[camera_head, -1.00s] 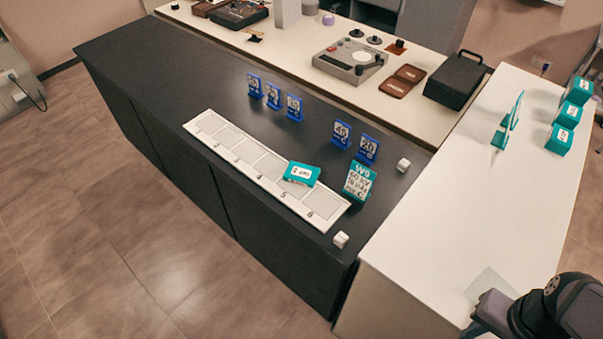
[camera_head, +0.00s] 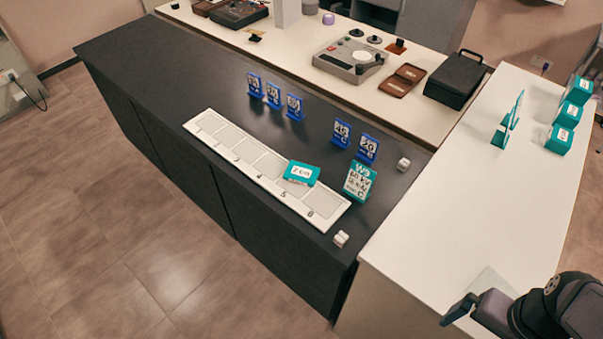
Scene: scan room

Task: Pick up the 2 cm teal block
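A teal block (camera_head: 301,173) with a white label that seems to read "2 cm" lies at an angle on the white numbered strip (camera_head: 225,151), near the marks 4 and 5. Several other teal blocks, one of them here (camera_head: 559,140), stand at the far right of the white counter; their labels are too small to read. My gripper (camera_head: 456,322) is at the bottom right, over the white counter's front end, far from the block on the strip. One finger shows, spread out from the palm; the other is out of frame. No held thing shows.
A teal sign (camera_head: 359,182) stands just right of the block. Several blue signs, one of them here (camera_head: 368,149), stand behind the strip on the dark counter (camera_head: 190,78). Small white cubes (camera_head: 341,239) sit near its right end. The white counter's (camera_head: 480,215) middle is clear.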

